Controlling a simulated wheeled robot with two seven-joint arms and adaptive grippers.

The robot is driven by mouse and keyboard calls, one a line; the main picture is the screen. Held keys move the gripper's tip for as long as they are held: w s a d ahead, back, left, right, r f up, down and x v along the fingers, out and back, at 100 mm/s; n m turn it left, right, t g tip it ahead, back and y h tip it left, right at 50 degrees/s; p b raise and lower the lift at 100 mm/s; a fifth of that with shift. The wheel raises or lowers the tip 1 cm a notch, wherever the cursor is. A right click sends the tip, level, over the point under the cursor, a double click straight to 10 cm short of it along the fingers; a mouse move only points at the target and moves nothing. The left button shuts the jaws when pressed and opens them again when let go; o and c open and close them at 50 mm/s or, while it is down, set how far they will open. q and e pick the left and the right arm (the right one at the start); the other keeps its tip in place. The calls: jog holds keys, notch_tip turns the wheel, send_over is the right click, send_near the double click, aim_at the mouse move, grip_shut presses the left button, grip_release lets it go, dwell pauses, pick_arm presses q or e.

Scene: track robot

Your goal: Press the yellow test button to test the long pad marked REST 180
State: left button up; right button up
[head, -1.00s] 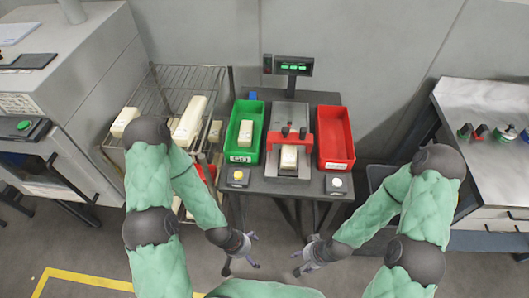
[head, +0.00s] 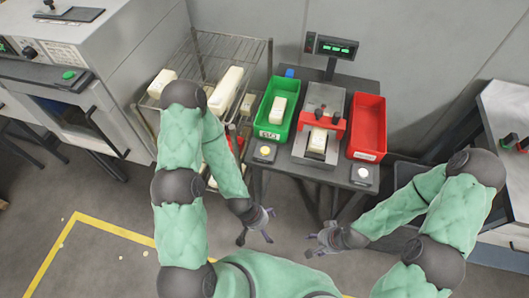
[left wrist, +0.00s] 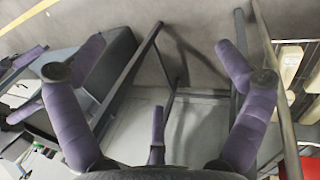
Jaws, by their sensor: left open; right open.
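The yellow test button (head: 265,150) sits on a small dark box at the front left of the dark test table. A cream pad (head: 318,140) lies in the grey test fixture (head: 307,156) under its red clamp part; its marking is too small to read. My left gripper (head: 259,229) is open and empty, below the button in the picture and apart from it. In the left wrist view its purple fingers (left wrist: 160,85) are spread with nothing between them. My right gripper (head: 311,244) is open and empty in front of the table.
A white button (head: 362,173) sits at the table's front right. A green bin (head: 267,131) holding a cream pad and an empty red bin (head: 367,127) flank the fixture. A wire rack (head: 257,55) with cream pads stands left. A display (head: 337,47) is lit green.

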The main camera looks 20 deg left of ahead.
dwell(0.3)
pick_arm(q)
grip_shut()
dwell(1.4)
